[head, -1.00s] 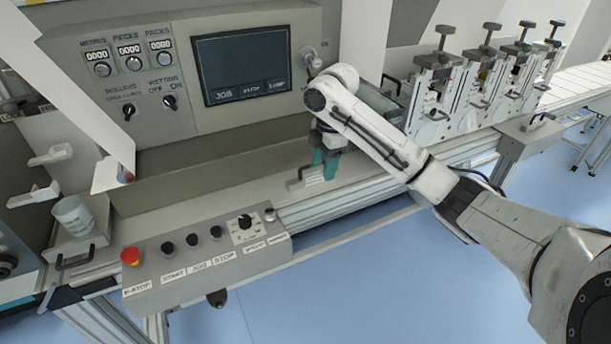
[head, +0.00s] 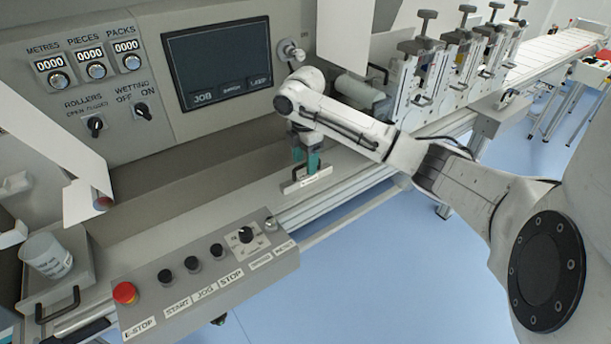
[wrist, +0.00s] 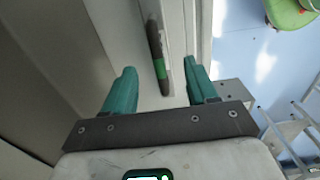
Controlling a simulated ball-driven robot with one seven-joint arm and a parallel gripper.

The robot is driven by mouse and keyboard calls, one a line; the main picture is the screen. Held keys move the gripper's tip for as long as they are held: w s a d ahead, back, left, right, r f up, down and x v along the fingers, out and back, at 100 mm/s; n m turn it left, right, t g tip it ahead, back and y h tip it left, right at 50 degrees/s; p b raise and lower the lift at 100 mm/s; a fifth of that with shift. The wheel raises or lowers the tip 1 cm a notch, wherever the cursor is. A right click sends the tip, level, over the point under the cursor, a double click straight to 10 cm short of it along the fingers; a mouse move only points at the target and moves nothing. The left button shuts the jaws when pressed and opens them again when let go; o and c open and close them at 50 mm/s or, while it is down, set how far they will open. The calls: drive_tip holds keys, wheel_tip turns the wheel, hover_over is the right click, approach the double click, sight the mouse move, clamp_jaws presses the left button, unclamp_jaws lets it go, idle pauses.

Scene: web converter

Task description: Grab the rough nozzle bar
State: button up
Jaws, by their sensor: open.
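A small pale bar (head: 306,181) with a label and a dark handle lies on the grey machine ledge, below the screen. It looks like the nozzle bar, but its label is too small to read. In the wrist view the dark handle (wrist: 154,42) with a green band runs lengthwise, ahead of and between my teal fingers. My gripper (head: 307,160) points down at the bar, and its fingers partly cover the handle. In the wrist view my gripper (wrist: 161,74) is open, with one finger on each side of the handle's line and nothing clamped. I cannot tell the remaining height.
A control box (head: 205,268) with a red stop button stands at the ledge's front left. The panel with the screen (head: 218,65) rises behind. A white cup (head: 47,257) sits in a tray at far left. Several clamp units (head: 425,85) stand to the right. Blue floor lies in front.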

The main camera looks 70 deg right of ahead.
drive_tip(key=shift+s+d+f+p, duration=0.15)
drive_tip(key=shift+f+p, duration=0.1)
drive_tip(key=shift+f, duration=1.1)
drive_tip(key=shift+s+d+f+p, duration=0.1)
drive_tip(key=shift+f+p, duration=0.15)
drive_tip(key=shift+f, duration=1.05)
drive_tip(key=shift+c, duration=0.4)
clamp_jaws()
